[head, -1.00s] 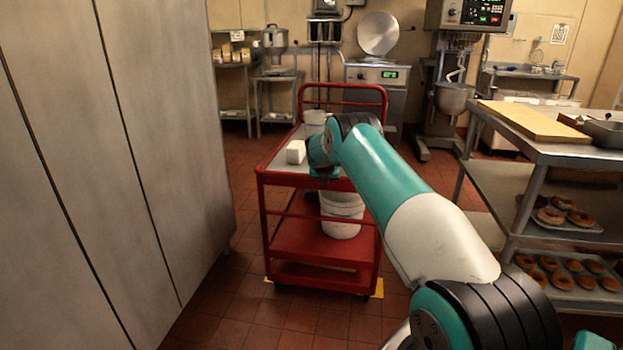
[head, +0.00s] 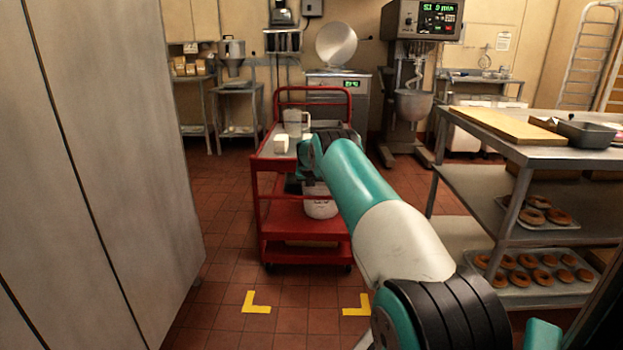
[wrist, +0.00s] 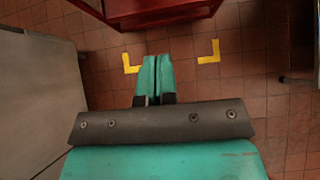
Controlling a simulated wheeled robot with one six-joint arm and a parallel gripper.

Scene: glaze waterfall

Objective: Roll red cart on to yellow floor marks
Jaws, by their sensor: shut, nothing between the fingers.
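The red cart (head: 305,235) stands upright on the floor in the head view, beyond two yellow corner marks (head: 257,303) (head: 357,304). Its near edge is past both marks, with bare tile between. Its raised handle is on the far side. In the wrist view the cart's red edge (wrist: 150,12) is at the top, with the yellow marks (wrist: 131,64) (wrist: 209,52) below it. My gripper (wrist: 157,60) is shut and empty, between the marks in that picture, with floor showing between its tips and the cart. In the head view my arm hides the gripper.
A jug (head: 294,123) and a white block (head: 281,144) stand on the cart's top; a white bucket (head: 320,203) is on its lower shelf. A grey cabinet (head: 110,170) walls the left. A steel table (head: 560,153) with donut trays stands right. Floor left of the cart is clear.

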